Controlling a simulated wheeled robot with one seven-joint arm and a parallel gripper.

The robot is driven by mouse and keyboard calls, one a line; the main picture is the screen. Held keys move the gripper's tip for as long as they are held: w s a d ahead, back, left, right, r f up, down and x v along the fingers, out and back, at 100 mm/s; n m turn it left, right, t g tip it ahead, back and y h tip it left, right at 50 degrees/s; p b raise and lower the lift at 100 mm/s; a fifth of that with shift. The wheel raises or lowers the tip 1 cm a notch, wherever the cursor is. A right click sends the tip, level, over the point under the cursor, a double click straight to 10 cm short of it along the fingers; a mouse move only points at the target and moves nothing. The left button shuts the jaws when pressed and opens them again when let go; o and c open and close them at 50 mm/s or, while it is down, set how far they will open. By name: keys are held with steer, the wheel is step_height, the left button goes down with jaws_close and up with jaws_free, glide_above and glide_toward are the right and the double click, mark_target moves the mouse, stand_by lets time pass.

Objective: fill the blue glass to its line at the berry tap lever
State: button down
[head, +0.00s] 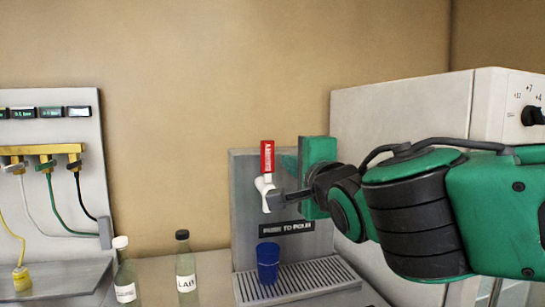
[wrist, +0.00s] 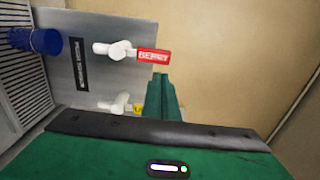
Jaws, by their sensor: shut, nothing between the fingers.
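The berry tap lever (head: 267,157) is red and stands upright on a white tap (head: 264,190) on the grey dispenser panel. My gripper (head: 289,163) is shut and empty, just right of the red lever. In the wrist view my shut fingers (wrist: 160,80) are apart from the lever.
A second white tap (wrist: 116,106) with a yellow label shows in the wrist view. Two bottles (head: 186,262) (head: 124,272) stand left of the dispenser. A white cabinet (head: 400,105) is behind my arm. A hose panel (head: 50,180) is at the far left.

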mark_target(270, 147)
stand_by(0.3)
steer(key=x, duration=1.4)
steer(key=x, duration=0.4)
steer(key=shift+r, duration=0.35)
steer(key=shift+w+r, duration=0.15)
steer(key=shift+r, duration=0.05)
steer(key=shift+a+r, duration=0.1)
stand_by(0.4)
steer(key=shift+w+f, duration=0.1)
steer(key=shift+f, duration=0.15)
stand_by(3.2)
